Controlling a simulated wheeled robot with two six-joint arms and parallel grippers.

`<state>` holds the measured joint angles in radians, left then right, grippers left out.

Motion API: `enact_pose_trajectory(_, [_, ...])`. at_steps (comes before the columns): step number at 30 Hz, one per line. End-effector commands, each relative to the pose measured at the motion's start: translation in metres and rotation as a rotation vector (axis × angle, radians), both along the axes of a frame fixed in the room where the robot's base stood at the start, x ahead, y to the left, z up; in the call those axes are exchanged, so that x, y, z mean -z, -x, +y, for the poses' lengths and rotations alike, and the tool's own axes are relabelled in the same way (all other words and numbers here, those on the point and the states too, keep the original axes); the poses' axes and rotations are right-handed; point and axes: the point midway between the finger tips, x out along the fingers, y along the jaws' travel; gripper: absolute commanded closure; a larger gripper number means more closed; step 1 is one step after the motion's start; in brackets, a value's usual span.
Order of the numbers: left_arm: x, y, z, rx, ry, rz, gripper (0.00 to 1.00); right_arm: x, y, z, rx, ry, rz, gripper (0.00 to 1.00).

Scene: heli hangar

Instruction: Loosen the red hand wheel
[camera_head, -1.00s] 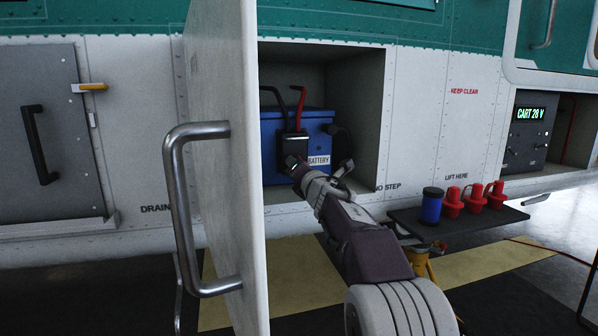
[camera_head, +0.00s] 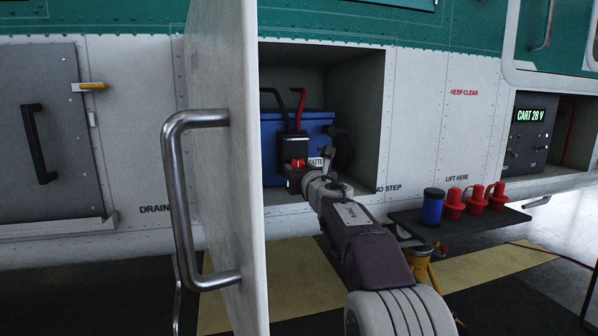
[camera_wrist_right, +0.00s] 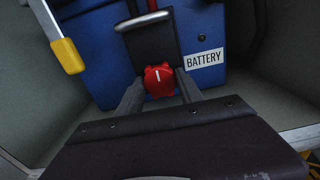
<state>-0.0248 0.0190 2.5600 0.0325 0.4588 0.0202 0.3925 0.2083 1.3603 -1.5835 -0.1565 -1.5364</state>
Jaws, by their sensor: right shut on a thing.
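The red hand wheel (camera_wrist_right: 160,77) is a small lobed knob with a white line, on the front of a black connector (camera_wrist_right: 150,40) at the blue battery (camera_wrist_right: 100,65). In the head view the wheel (camera_head: 298,163) shows just above my right gripper (camera_head: 299,176). In the wrist view my right gripper (camera_wrist_right: 159,90) has one finger on each side of the wheel and is shut on it. The white line points nearly straight up in that view. My left gripper is not in view.
The battery sits in an open bay (camera_head: 362,90). A pale open door (camera_head: 228,70) with a metal handle (camera_head: 178,200) stands left of my right arm. A dark shelf (camera_head: 415,228) at right holds a blue container (camera_head: 432,207) and several red plugs (camera_head: 475,200).

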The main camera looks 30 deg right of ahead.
Motion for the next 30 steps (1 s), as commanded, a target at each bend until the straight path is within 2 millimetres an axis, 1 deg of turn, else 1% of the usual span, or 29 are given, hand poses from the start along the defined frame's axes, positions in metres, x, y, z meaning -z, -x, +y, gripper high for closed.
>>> enact_pose_trajectory(6, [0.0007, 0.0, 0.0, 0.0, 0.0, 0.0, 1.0, 0.0008, -0.0002, 0.0001, 0.0, 0.033, 0.009, 0.97])
enact_pose_trajectory(18, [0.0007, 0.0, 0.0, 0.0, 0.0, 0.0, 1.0, 0.0007, -0.0002, 0.0, 0.0, 0.038, 0.01, 0.97])
enact_pose_trajectory(19, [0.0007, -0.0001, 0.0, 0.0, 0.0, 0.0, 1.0, 0.0007, -0.0002, 0.0, 0.0, 0.038, 0.01, 0.51])
enact_pose_trajectory(21, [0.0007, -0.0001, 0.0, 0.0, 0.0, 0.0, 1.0, 0.0007, -0.0002, 0.0, 0.0, 0.038, 0.01, 0.36])
enact_pose_trajectory(30, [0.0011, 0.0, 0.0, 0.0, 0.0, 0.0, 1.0, 0.0003, 0.0008, 0.0002, 0.0, 0.036, 0.009, 0.36])
